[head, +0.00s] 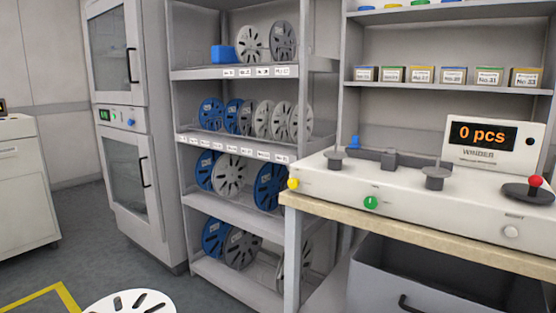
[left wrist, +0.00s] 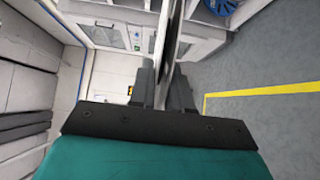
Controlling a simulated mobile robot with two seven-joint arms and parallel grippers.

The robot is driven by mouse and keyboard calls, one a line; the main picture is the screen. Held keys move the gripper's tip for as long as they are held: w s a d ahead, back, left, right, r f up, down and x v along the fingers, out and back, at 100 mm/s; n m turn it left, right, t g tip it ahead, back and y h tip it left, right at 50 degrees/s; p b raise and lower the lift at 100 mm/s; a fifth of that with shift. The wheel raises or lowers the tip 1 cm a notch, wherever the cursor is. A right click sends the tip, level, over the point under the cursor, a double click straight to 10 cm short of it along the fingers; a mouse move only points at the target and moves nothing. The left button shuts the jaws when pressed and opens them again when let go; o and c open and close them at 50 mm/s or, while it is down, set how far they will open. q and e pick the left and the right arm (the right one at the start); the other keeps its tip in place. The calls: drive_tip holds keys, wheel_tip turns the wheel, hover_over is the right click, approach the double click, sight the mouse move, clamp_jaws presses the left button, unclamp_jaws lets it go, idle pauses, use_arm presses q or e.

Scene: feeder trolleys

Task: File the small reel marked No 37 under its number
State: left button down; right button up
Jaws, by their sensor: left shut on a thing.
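My left gripper (left wrist: 163,92) is shut on a thin reel (left wrist: 170,45), seen edge-on in the left wrist view. In the head view a white reel (head: 130,303) with dark slots shows at the bottom edge, partly cut off; it appears to be the held one. No number can be read on it. The reel rack (head: 235,205) stands in the middle, with blue, white and grey reels upright on several shelves. Small number labels (head: 258,72) run along shelf edges, too small to read. My right gripper is not in view.
A bench (head: 420,238) at the right carries a counting machine (head: 340,180) whose display (head: 482,136) reads "0 pcs", and juts out before the rack's right side. A glass-door cabinet (head: 130,120) stands left of the rack. Floor (head: 85,255) before the cabinet is clear.

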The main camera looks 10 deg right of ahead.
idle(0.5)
use_arm(q)
drive_tip(key=shift+s+a, duration=0.3)
drive_tip(key=s+a+b, duration=0.3)
drive_tip(key=s+a, duration=0.6)
drive_tip(key=shift+s+a, duration=0.15)
